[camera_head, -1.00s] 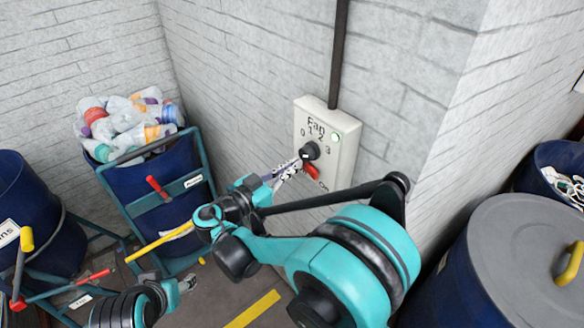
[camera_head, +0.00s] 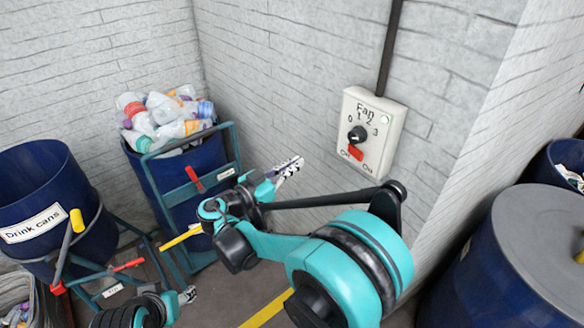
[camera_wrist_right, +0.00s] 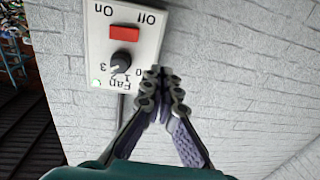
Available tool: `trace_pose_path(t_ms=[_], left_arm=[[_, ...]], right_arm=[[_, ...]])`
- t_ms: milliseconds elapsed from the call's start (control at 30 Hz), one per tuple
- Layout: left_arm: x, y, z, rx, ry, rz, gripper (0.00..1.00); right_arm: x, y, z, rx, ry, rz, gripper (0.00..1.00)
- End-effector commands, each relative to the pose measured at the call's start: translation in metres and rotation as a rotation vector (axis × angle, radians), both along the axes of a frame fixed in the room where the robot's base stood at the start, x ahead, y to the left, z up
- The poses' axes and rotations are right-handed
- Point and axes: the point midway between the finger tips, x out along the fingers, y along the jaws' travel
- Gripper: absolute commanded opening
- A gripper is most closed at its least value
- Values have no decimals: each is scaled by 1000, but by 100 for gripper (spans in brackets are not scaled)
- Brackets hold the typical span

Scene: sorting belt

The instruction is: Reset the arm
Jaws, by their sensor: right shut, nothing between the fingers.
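My right gripper (camera_head: 294,166) is shut and empty, in front of the wall and to the left of the white fan box (camera_head: 345,118). It is apart from the box. The box has a black knob (camera_head: 357,134), a red switch (camera_head: 355,153) and a lit green lamp (camera_head: 384,119). In the right wrist view the box appears upside down, and the closed fingertips (camera_wrist_right: 163,76) are beside it with bare wall behind. My left gripper (camera_head: 188,294) is small and low in the head view; its finger state is unclear.
A blue bin (camera_head: 160,190) of plastic bottles stands in a frame at the corner. A drink cans bin (camera_head: 40,185) tilts at far left. A grey-lidded barrel (camera_head: 545,235) stands at right. A conduit (camera_head: 389,50) runs above the box.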

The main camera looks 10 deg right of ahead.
Motion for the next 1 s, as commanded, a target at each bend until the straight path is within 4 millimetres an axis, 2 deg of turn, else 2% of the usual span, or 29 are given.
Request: trace_pose_path(t_ms=[367, 467, 567, 700, 800, 900, 1000], left_arm=[[0, 0, 0, 0, 0, 0, 55], [0, 0, -1, 0, 0, 0, 55], [0, 0, -2, 0, 0, 0, 55], [0, 0, -6, 0, 0, 0, 55], [0, 0, -9, 0, 0, 0, 55], [0, 0, -11, 0, 0, 0, 55], [0, 0, -13, 0, 0, 0, 55]], right_arm=[[0, -1, 0, 1, 3, 0, 0], [-4, -10, -2, 15, 52, 1, 0], [-14, -32, -10, 56, 184, 11, 0], [-49, -69, -34, 158, 461, 83, 0], [-81, -84, -54, 240, 638, 179, 0], [-116, -88, -75, 319, 774, 301, 0], [-151, -83, -94, 388, 866, 444, 0]])
